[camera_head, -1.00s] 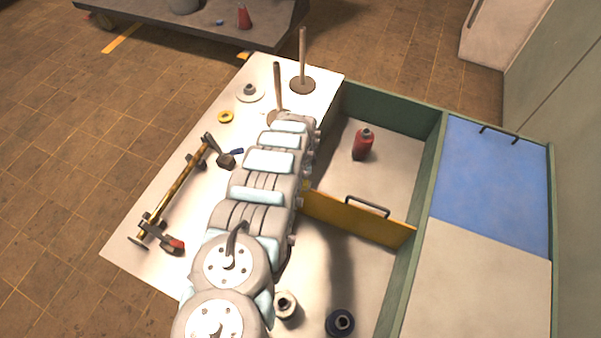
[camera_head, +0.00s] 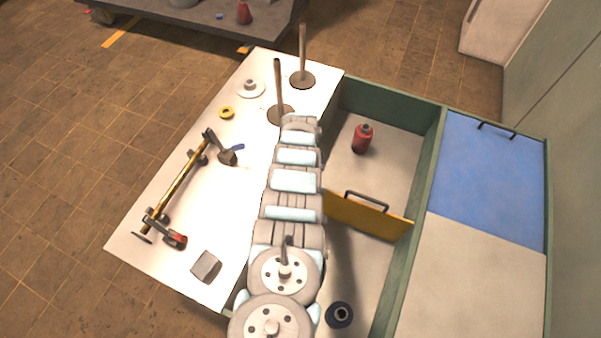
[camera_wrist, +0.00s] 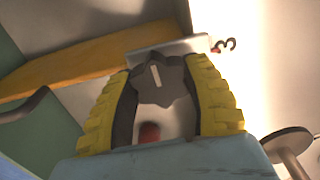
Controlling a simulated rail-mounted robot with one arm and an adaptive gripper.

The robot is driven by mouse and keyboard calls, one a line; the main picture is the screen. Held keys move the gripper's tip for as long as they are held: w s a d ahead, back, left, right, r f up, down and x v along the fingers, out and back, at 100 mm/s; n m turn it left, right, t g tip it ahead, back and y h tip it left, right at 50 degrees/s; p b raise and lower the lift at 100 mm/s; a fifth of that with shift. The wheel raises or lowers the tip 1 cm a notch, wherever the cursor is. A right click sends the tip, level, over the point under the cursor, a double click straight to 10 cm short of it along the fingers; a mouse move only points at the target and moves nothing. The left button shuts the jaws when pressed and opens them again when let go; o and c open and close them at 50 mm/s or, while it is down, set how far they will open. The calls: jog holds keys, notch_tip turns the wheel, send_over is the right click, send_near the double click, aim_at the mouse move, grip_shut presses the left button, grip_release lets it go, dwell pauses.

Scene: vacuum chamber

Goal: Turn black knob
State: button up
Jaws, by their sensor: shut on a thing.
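The black knob (camera_wrist: 152,82) shows in the wrist view as a dark, lobed piece with a white line on its face. It sits by a light grey block edge. The yellow ribbed fingers of my gripper (camera_wrist: 160,78) stand on both sides of it and are shut on it. In the head view my arm hides the gripper and the knob.
A yellow panel with a handle (camera_head: 368,218) divides the green-walled box, with a red bottle (camera_head: 362,140) behind it. A dark round piece (camera_head: 340,315) lies in front. Two posts on discs (camera_head: 302,80) and a brass rod (camera_head: 178,190) stand on the white table.

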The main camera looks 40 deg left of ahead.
jog(key=n+b, duration=0.1)
jog(key=n, duration=0.3)
jog(key=shift+f, duration=0.1)
jog(key=shift+n+b, duration=0.45)
jog(key=shift+n, duration=1.05)
jog(key=o, duration=1.2)
jog(key=shift+w+r, duration=0.1)
jog(key=shift+r, duration=6)
